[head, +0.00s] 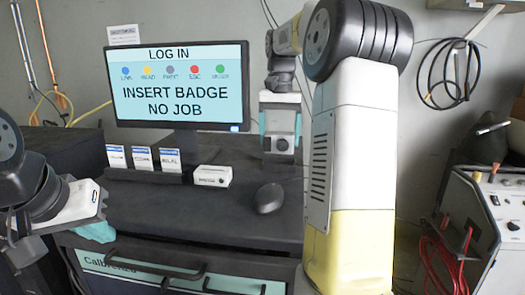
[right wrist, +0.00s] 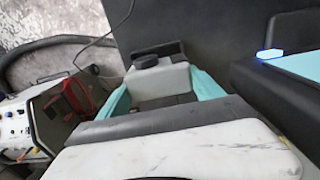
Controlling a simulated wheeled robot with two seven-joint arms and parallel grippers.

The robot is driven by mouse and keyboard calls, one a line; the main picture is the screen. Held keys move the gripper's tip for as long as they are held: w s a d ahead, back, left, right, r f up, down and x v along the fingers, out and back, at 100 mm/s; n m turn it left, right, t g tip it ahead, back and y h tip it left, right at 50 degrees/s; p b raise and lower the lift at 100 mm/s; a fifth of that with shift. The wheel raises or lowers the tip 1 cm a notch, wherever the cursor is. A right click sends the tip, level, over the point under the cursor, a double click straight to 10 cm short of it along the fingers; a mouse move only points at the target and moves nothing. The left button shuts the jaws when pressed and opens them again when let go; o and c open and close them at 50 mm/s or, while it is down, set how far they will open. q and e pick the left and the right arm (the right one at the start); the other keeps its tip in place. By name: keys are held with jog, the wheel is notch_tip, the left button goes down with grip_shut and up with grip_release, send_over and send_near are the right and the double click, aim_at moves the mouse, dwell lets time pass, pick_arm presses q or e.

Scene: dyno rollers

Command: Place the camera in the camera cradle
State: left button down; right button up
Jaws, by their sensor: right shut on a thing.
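The camera (head: 282,144), a small grey and dark block with a round lens facing me, hangs in my right gripper (head: 280,128). Teal fingers close on both its sides, in front of the back wall and right of the monitor. In the right wrist view the camera (right wrist: 163,80) shows as a pale and black body between the teal fingers. My left gripper (head: 97,231) is at the lower left by the desk's front edge, away from the camera. Its teal tip shows, but its opening is hidden. I cannot make out a camera cradle for certain in either view.
A monitor (head: 180,88) stands on the dark desk (head: 235,222). A card rack (head: 150,177), a small white box (head: 212,176) and a mouse (head: 269,198) are on the desk. A cabinet with red cables (head: 495,215) stands at right. Desk space around the mouse is clear.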

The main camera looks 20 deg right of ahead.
aim_at(279, 150)
jog(key=shift+f, duration=2)
jog(key=shift+f, duration=0.15)
jog(key=o, duration=1.6)
jog(key=shift+c, duration=0.2)
notch_tip(279, 150, up, 12)
jog(key=shift+r, duration=0.15)
